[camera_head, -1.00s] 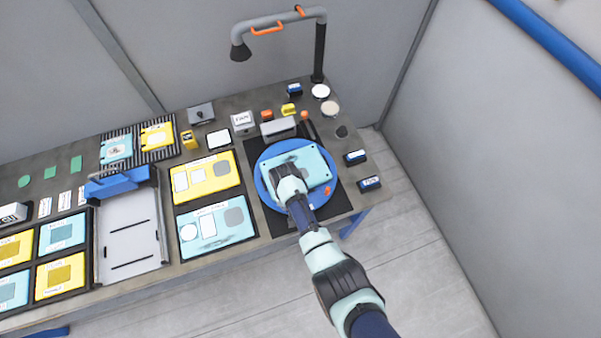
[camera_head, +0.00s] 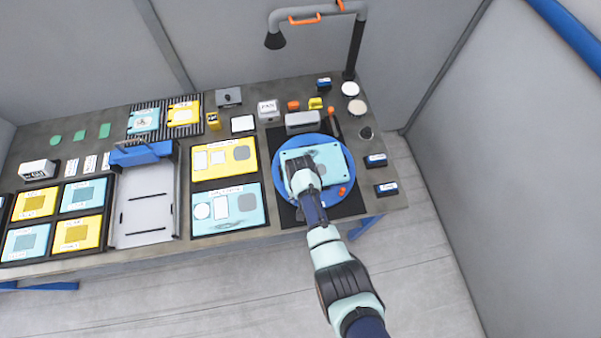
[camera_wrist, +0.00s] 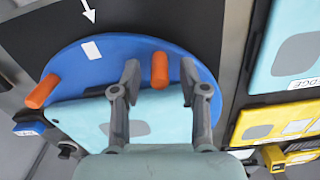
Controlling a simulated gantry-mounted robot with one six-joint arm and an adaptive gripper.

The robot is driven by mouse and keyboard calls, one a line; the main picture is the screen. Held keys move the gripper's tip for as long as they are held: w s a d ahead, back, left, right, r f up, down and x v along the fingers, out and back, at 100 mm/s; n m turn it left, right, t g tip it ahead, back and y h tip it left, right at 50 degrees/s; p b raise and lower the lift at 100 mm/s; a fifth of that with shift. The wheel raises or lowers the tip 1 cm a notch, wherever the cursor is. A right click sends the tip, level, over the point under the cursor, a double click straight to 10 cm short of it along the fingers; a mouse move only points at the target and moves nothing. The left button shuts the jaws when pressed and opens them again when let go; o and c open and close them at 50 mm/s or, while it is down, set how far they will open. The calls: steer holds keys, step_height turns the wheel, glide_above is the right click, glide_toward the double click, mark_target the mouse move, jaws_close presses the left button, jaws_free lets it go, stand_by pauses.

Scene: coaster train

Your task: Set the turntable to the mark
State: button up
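The blue turntable (camera_head: 281,187) sits on a black mat (camera_head: 350,207) and carries a light teal plate (camera_head: 330,157). In the wrist view, a white mark (camera_wrist: 91,50) lies near the turntable's rim. A white arrow (camera_wrist: 88,10) on the mat points at the rim close to this mark; I cannot tell whether they line up exactly. One orange peg (camera_wrist: 42,91) stands at the left rim. A second orange peg (camera_wrist: 160,70) stands between the fingers of my gripper (camera_wrist: 160,80), with visible gaps on both sides. My gripper (camera_head: 301,168) is open over the turntable.
A yellow panel (camera_head: 245,168) and a teal panel (camera_head: 240,222) lie left of the mat. Dark blue blocks (camera_head: 386,189) stand to the right. A grey block (camera_head: 302,122) and a lamp-like arm (camera_head: 355,50) stand behind the turntable.

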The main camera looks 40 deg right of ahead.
step_height(320, 180, up, 12)
stand_by(0.6)
